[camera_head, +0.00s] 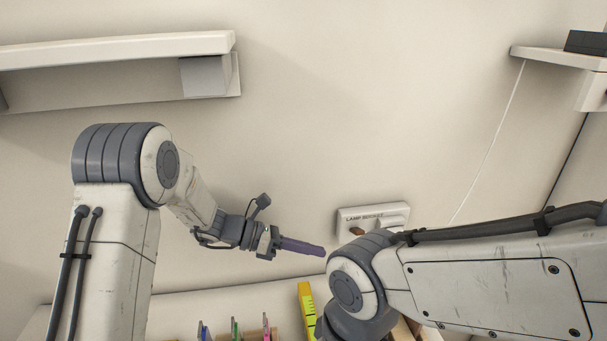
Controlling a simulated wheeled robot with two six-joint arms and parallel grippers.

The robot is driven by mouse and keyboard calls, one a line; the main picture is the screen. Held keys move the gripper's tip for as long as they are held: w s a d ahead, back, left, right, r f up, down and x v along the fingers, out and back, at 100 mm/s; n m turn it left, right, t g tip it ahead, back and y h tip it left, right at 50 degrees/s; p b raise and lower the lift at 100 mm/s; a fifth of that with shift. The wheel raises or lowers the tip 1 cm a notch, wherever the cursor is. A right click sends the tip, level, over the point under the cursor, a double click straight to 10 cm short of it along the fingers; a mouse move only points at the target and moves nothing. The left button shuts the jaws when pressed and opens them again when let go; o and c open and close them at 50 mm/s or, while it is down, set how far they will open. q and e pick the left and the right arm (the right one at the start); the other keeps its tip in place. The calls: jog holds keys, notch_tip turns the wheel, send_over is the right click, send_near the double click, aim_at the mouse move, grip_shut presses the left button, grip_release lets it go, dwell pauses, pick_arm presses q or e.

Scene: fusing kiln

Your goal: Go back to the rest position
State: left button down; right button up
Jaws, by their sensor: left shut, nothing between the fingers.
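My left gripper (318,250) is at the end of the arm that comes in from the left. It points right, with its purple fingers shut together and nothing held. It is in front of the wall, to the lower left of the lamp socket in the picture. My right arm (490,280) comes in from the right and bends downward near the middle. Its gripper does not show.
The white lamp socket (385,215) is on the wall, partly hidden by my right arm. White shelves (120,47) and (540,57) are at upper left and upper right; the right one bears a dark box (586,42). Several coloured tools and a yellow object (306,305) show at the bottom.

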pick_arm(q)
jog(key=s+d+r+m+g+y, duration=0.2)
jog(key=s+m+g+y, duration=0.35)
jog(key=s+m, duration=1.05)
jog(key=s+a+m+t+y, duration=0.5)
jog(key=s+a+m+y, duration=0.2)
jog(key=s+a+m, duration=0.3)
jog(key=s+m, duration=0.1)
jog(key=m, duration=0.2)
jog(key=shift+s+m+y, duration=0.3)
jog(key=shift+s+y, duration=0.05)
jog(key=shift+t, duration=0.25)
